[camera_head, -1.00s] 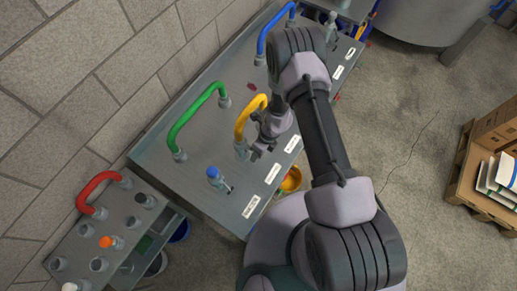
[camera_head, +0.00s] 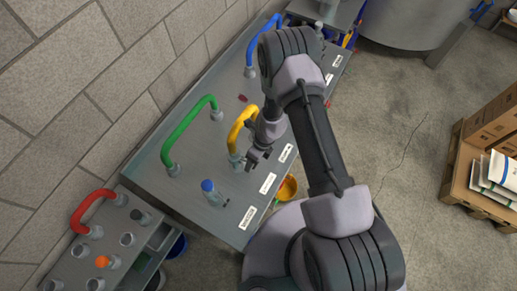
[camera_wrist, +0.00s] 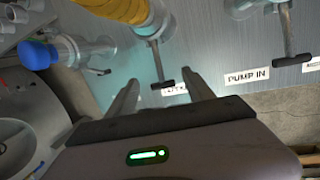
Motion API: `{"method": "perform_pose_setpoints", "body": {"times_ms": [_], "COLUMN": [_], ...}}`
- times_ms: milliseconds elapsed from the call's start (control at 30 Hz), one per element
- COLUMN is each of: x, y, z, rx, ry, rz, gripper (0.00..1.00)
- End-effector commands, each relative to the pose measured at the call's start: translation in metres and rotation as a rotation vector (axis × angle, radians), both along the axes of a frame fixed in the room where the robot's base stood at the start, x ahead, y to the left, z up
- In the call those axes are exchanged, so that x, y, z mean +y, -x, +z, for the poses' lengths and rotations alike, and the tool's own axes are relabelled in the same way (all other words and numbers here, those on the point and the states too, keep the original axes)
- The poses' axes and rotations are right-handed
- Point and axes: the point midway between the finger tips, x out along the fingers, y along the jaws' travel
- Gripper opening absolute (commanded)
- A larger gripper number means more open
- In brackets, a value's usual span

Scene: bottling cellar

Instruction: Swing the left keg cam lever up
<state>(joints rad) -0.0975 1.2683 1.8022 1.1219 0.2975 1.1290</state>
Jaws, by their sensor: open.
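The panel carries several hose couplings with small lever arms. In the wrist view a yellow hose (camera_wrist: 128,10) ends in a metal coupling, and a thin lever with a dark T-shaped end (camera_wrist: 160,66) sticks out from it toward me. My gripper (camera_wrist: 164,88) is open, with the lever's end showing between its fingertips; I cannot tell whether they touch. A label under that lever is partly hidden, so I cannot read which station it is. In the head view my gripper (camera_head: 257,158) is just right of the coupling on the yellow hose (camera_head: 240,128).
A blue-capped coupling (camera_wrist: 40,54) stands to the left, and another lever (camera_wrist: 290,45) beside the "PUMP IN" label (camera_wrist: 246,78) to the right. Green (camera_head: 188,130), blue (camera_head: 256,48) and red hoses (camera_head: 88,205) arch nearby. Floor is open right of my arm.

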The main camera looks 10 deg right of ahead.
Motion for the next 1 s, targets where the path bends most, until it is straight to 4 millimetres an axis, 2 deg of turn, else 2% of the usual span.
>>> {"method": "perform_pose_setpoints", "body": {"times_ms": [33,300,500,700,1000], "x": [-0.003,-0.02,-0.029,-0.033,-0.033], "y": [-0.002,-0.005,-0.006,-0.006,-0.006], "z": [0.015,0.085,0.124,0.139,0.139], "rx": [-0.003,-0.003,-0.001,0.001,0.002], "ry": [0.0,0.0,0.0,0.001,0.0], "rz": [-0.001,-0.001,-0.002,-0.001,-0.001], "gripper": [0.61,0.61,0.61,0.61,0.61]}}
